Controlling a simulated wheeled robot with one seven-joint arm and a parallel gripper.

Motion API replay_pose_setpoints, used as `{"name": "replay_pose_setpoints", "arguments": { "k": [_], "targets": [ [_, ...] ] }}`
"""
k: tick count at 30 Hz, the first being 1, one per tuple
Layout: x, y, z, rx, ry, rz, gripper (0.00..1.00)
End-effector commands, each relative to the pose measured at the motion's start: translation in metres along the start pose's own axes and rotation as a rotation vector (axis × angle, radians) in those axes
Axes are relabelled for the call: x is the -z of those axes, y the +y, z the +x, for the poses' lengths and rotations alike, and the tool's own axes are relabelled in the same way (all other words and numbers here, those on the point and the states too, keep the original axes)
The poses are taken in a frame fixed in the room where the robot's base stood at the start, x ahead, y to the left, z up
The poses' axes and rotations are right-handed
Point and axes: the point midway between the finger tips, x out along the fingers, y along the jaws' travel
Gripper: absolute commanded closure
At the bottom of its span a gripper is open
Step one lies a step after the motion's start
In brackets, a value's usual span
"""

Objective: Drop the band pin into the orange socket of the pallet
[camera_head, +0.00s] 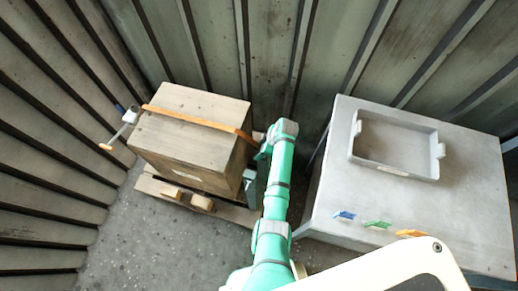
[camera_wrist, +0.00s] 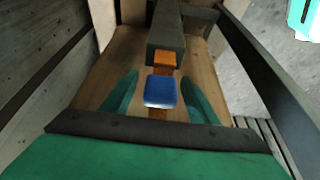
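The wooden crate (camera_head: 190,135) stands on a wooden pallet (camera_head: 238,215), with an orange band (camera_head: 195,119) across its top. My gripper reaches down at the crate's right side and is mostly hidden behind my arm in the head view. In the wrist view, my gripper (camera_wrist: 160,84) is open, its teal fingers apart. A blue block (camera_wrist: 160,92), perhaps the band pin's head, lies between the fingers with gaps on both sides. An orange-brown strip (camera_wrist: 158,113) shows under it. An orange piece (camera_wrist: 165,60) sits beyond it at the end of a grey bar. I cannot make out the socket opening.
A grey table (camera_head: 325,195) at right holds a grey tray (camera_head: 395,168) and blue (camera_head: 344,215), green (camera_head: 377,224) and orange (camera_head: 411,233) pieces. A white-and-blue fitting (camera_head: 130,116) is left of the crate. Ribbed walls enclose the place. Grey floor (camera_head: 130,235) is clear at lower left.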

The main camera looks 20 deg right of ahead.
Motion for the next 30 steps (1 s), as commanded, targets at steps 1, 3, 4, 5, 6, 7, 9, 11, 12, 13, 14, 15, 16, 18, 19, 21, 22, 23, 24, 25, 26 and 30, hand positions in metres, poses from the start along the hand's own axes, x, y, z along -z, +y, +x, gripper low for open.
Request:
{"name": "replay_pose_setpoints", "arguments": {
  "k": [1, 3, 4, 5, 6, 7, 9, 11, 12, 13, 14, 15, 16, 18, 19, 21, 22, 23, 24, 25, 26, 30],
  "targets": [
    [0.000, 0.000, 0.000, 0.000, 0.000, 0.000, 0.46],
    [0.001, 0.000, 0.000, 0.001, 0.000, -0.002, 0.46],
    [0.001, -0.001, 0.001, 0.001, 0.000, -0.003, 0.46],
    [0.002, -0.001, 0.001, 0.002, 0.000, -0.003, 0.46],
    [0.003, -0.001, 0.001, 0.002, 0.000, -0.005, 0.46],
    [0.003, -0.001, 0.001, 0.003, 0.000, -0.005, 0.46],
    [0.004, -0.002, 0.000, 0.003, 0.000, -0.007, 0.46],
    [0.004, -0.002, -0.003, 0.003, 0.000, -0.008, 0.46],
    [0.005, -0.001, -0.007, 0.002, 0.000, -0.008, 0.46],
    [0.005, -0.001, -0.010, 0.001, 0.000, -0.008, 0.46],
    [0.004, -0.001, -0.014, 0.001, 0.000, -0.008, 0.46],
    [0.004, -0.001, -0.021, 0.000, 0.000, -0.008, 0.46],
    [0.004, -0.001, -0.026, 0.000, 0.000, -0.008, 0.46],
    [0.004, 0.000, -0.040, -0.001, 0.000, -0.007, 0.46],
    [0.004, 0.000, -0.046, -0.001, 0.000, -0.007, 0.46],
    [0.003, 0.000, -0.059, -0.001, 0.000, -0.006, 0.46],
    [0.003, 0.000, -0.065, -0.001, 0.000, -0.005, 0.46],
    [0.003, 0.000, -0.070, -0.001, 0.000, -0.004, 0.46],
    [0.002, 0.000, -0.077, -0.001, 0.000, -0.003, 0.46],
    [0.002, 0.000, -0.082, -0.001, 0.000, -0.003, 0.46],
    [0.002, 0.000, -0.086, -0.002, 0.000, -0.003, 0.46],
    [0.002, 0.000, -0.101, 0.000, 0.000, -0.002, 0.46]
  ]
}}
